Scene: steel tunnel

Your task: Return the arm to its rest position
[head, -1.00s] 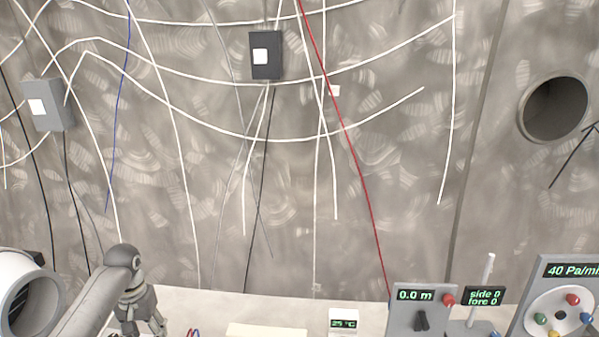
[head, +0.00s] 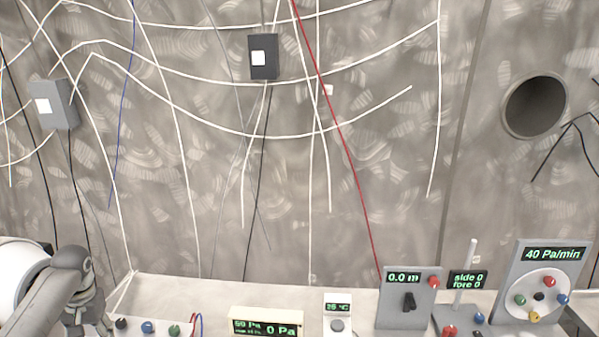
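My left arm comes in at the bottom left corner, bent at a grey joint. My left gripper (head: 88,318) is at its end, pointing down over the left end of the pale bench (head: 200,290). Its fingers are partly hidden by the arm and cut off by the lower edge, so I cannot tell whether they are open or shut. I see nothing held in it. My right arm and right gripper are not in view.
Close to the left gripper is a panel with several coloured knobs (head: 148,328). Rightward stand a pressure display (head: 266,322), a thermometer box (head: 338,312), a "0.0 m" lever box (head: 405,298), a joystick (head: 470,265) and a "40 Pa/min" panel (head: 545,285). Cables hang on the wall behind.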

